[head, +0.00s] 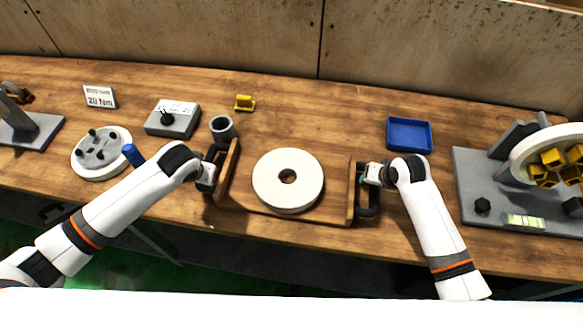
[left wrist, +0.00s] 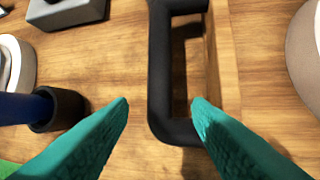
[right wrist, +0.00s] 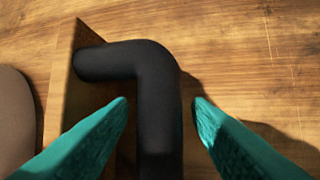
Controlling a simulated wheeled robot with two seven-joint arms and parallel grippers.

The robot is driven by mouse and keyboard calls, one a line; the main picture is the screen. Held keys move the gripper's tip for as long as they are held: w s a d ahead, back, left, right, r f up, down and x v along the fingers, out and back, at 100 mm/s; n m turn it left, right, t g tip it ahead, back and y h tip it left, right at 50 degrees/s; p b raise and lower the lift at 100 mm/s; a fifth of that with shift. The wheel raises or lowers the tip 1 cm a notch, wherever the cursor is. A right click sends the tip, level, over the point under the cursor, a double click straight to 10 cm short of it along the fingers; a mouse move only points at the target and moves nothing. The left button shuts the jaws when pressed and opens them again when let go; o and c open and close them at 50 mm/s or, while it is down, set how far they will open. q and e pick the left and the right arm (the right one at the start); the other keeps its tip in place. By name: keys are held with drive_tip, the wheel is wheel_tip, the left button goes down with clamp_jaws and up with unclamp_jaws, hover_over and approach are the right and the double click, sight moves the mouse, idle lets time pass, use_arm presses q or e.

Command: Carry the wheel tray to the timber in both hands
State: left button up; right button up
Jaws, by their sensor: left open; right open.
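The wooden wheel tray (head: 240,208) stands on the bench with a white grinding wheel (head: 288,180) lying flat in it. It has a black handle on each end wall. My left gripper (head: 212,172) is at the left handle (left wrist: 160,75); in the left wrist view its teal fingers (left wrist: 160,102) are open, with the handle's bar between and just beyond the tips. My right gripper (head: 370,175) is at the right handle (right wrist: 155,95); in the right wrist view its fingers (right wrist: 160,102) are open on either side of the bar. I cannot identify the timber.
A blue bin (head: 409,134) lies behind on the right. A grey fixture with a large wheel (head: 540,160) stands far right. A grey cylinder (head: 222,128), control box (head: 173,119), white flange (head: 98,160) and yellow piece (head: 244,102) are left and behind.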

use_arm(q)
drive_tip(key=v, duration=0.6)
use_arm(e)
drive_tip(key=shift+s+r, duration=0.1)
drive_tip(key=shift+r, duration=0.05)
use_arm(q)
drive_tip(key=shift+s+r, duration=0.2)
drive_tip(key=shift+r, duration=0.2)
use_arm(e)
drive_tip(key=v, duration=1.1)
drive_tip(key=shift+r, duration=0.25)
use_arm(q)
drive_tip(key=shift+d, duration=0.15)
use_arm(e)
drive_tip(key=shift+s, duration=0.1)
